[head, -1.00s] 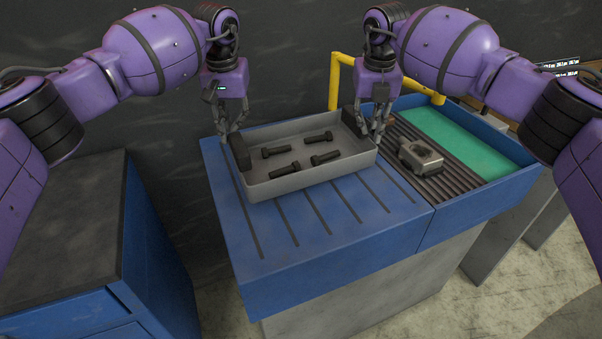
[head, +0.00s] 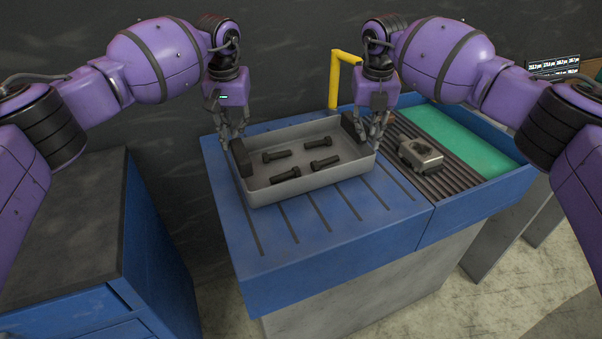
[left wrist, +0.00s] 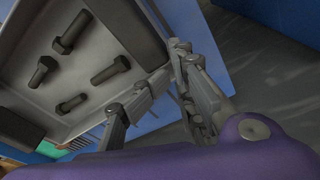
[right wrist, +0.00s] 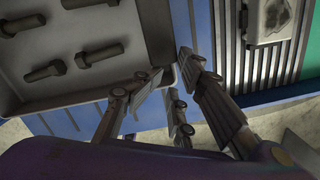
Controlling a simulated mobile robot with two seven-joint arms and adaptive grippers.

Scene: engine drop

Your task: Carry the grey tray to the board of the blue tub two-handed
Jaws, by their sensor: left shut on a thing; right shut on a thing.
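The grey tray (head: 310,181) holds several dark bolts (head: 284,174) and has a dark block at each end. It is level over the slotted blue board (head: 335,226) of the blue tub (head: 465,217). I cannot tell whether its underside touches the board. My left gripper (head: 232,138) is shut on the tray's left end, beside the dark block (head: 242,158). My right gripper (head: 376,135) is shut on its right end, beside the other block (head: 354,128). Both wrist views show the fingers at the tray's end wall, in the left (left wrist: 165,80) and right (right wrist: 165,75).
A grey metal part (head: 421,153) lies on the ribbed rack (head: 443,180) right of the tray. Beyond it is the tub's green basin (head: 465,138). A yellow rail (head: 334,82) stands behind. A blue cabinet with a dark top (head: 62,220) stands left. The board's front is clear.

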